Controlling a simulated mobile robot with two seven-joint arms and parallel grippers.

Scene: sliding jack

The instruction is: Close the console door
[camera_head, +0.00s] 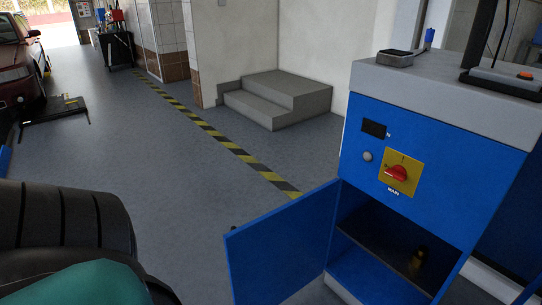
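The blue console (432,178) stands at the right, with a grey top, a red rotary switch on a yellow plate (400,173) marked MAIN, a small dark display and a round button. Its blue door (283,249) is open and swung out to the left of the cabinet opening. The dark compartment (385,237) shows inside, with a small brass-coloured object (418,259) on its shelf. The lower edge of the door is cut off by the frame. Neither of my grippers is in view.
Black tires (62,219) fill the lower left, with a rounded teal thing (75,284) in front. Grey steps (275,98) stand by the wall behind. A yellow-black floor stripe (217,136) runs past the door. The grey floor (165,190) left of the door is clear. A red car is far left.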

